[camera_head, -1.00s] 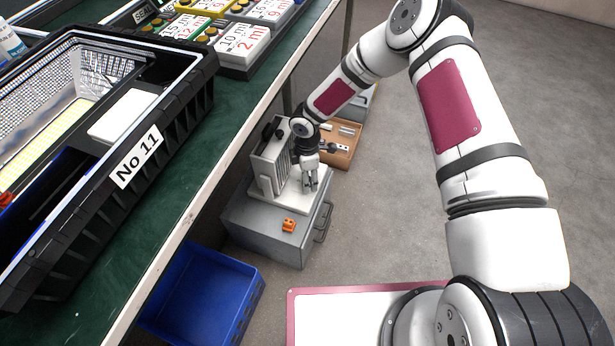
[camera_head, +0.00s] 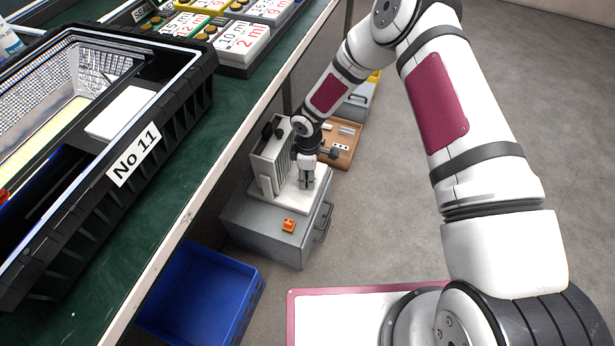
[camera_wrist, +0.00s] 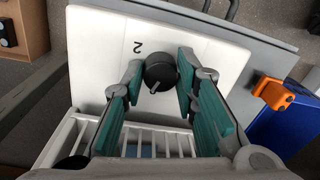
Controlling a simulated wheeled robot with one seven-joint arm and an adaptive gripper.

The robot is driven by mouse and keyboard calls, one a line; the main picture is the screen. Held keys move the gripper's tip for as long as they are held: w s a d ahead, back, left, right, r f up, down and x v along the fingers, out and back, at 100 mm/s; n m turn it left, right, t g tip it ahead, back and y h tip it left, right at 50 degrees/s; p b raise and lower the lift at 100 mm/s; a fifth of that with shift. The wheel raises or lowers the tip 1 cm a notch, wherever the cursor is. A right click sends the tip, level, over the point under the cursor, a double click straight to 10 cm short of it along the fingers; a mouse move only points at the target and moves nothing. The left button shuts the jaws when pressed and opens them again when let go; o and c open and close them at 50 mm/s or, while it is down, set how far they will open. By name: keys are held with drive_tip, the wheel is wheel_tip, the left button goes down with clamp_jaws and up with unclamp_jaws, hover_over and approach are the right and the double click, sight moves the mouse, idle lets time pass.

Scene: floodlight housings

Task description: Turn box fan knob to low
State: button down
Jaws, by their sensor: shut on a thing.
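The box fan (camera_head: 268,162) stands on a grey cabinet under the bench, with a white base plate at its foot. In the wrist view its pale slatted grille (camera_wrist: 160,142) is at the bottom. A round black knob (camera_wrist: 158,68) sits on the white base plate (camera_wrist: 100,38), with a "2" printed to its upper left. My gripper (camera_wrist: 158,76) is shut on the knob, one teal-padded finger on each side. In the head view my gripper (camera_head: 306,184) points down over the plate, and the knob is hidden.
A blue bin (camera_head: 200,295) stands at lower left. A brown tray (camera_head: 345,150) lies behind my gripper. The green workbench (camera_head: 228,110) overhangs at left. Floor at right is clear.

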drive_tip(key=m, duration=0.4)
drive_tip(key=shift+m, duration=0.3)
drive_tip(key=shift+m+b, duration=0.35)
drive_tip(key=shift+m, duration=1.25)
drive_tip(key=c, duration=1.3)
unclamp_jaws()
drive_tip(key=r, duration=1.2)
drive_tip(key=shift+w+d, duration=0.15)
drive_tip(key=shift+d, duration=0.15)
